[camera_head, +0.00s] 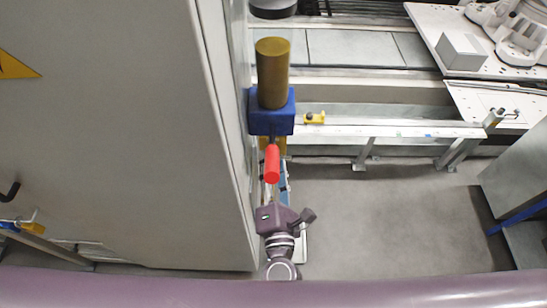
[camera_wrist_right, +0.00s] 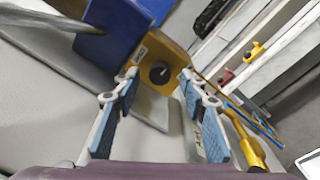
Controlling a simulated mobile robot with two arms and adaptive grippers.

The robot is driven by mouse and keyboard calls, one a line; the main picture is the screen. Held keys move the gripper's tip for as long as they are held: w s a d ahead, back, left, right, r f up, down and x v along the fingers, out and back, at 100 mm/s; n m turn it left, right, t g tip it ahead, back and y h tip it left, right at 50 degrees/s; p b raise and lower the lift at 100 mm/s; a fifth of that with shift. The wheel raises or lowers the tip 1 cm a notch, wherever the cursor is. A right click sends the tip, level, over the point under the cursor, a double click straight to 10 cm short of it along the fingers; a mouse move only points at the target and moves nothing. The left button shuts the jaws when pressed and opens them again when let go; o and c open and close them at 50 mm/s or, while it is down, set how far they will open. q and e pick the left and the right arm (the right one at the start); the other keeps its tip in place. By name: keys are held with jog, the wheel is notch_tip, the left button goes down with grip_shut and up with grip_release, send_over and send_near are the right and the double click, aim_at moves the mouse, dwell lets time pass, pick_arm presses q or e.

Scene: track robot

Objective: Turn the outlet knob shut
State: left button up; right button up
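A blue block (camera_head: 272,117) with a brown-gold cylinder (camera_head: 273,72) on top stands beside the tall grey cabinet in the head view. A red cylindrical part (camera_head: 271,163) shows below it. In the right wrist view, the blue block (camera_wrist_right: 112,32) is at upper left, and a gold fitting (camera_wrist_right: 152,52) carries a round dark knob (camera_wrist_right: 159,73). I cannot tell for certain which part is the outlet knob. My right gripper (camera_wrist_right: 157,88) is open, its blue-padded fingers on either side of the dark knob in this view; contact is not visible. My left gripper is not in view.
The large grey cabinet (camera_head: 120,130) fills the left, close beside the fitting and my right arm. A metal rail (camera_head: 390,130) with a small yellow part (camera_head: 315,118) runs behind to the right. Grey floor (camera_head: 390,220) is clear right of my arm.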

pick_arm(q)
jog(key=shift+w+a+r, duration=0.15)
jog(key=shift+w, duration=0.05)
pick_arm(e)
jog(key=shift+w, duration=0.55)
jog(key=shift+c, duration=0.3)
grip_shut()
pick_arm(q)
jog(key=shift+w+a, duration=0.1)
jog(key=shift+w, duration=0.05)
